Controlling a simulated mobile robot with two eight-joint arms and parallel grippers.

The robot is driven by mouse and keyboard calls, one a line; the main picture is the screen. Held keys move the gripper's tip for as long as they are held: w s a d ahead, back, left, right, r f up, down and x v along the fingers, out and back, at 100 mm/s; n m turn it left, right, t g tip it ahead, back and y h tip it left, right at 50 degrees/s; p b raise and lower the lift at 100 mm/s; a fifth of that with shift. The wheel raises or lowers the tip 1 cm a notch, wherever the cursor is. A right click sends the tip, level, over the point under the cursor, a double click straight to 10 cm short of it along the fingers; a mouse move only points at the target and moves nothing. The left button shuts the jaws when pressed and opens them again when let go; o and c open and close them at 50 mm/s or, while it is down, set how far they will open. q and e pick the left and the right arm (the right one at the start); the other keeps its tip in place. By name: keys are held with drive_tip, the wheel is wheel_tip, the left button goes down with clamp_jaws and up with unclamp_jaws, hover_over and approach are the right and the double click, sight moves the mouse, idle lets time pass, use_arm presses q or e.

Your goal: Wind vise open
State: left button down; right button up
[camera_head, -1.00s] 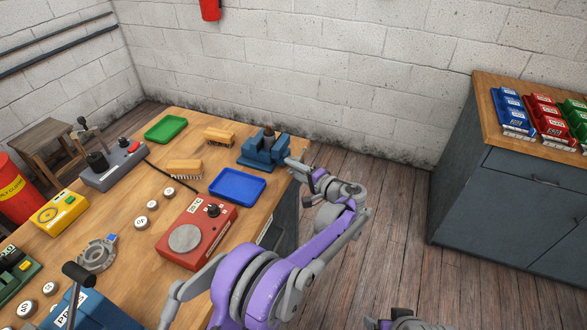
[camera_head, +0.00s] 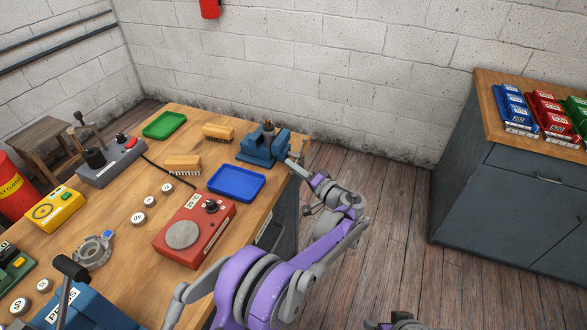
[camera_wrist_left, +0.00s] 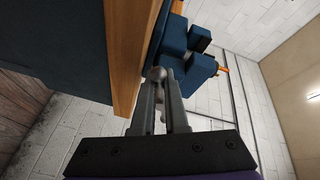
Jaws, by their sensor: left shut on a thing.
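The blue vise (camera_head: 262,150) stands at the far right corner of the workbench, with a small brownish part showing at its jaws. In the left wrist view the vise (camera_wrist_left: 175,45) is close ahead, with a gap between dark blue blocks. My left gripper (camera_head: 293,164) is at the vise's right side, by the bench edge. In the left wrist view its fingers (camera_wrist_left: 163,78) are shut on the vise handle, whose rounded grey end (camera_wrist_left: 155,73) shows at the fingertips. The rest of the handle is mostly hidden.
A blue tray (camera_head: 237,183), a wooden brush (camera_head: 184,166) and a red device (camera_head: 194,230) lie near the vise on the bench (camera_head: 130,205). A grey cabinet (camera_head: 500,205) stands to the right, across open floor.

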idle(0.3)
use_arm(q)
drive_tip(key=c, duration=0.9)
unclamp_jaws()
drive_tip(key=shift+c, duration=0.2)
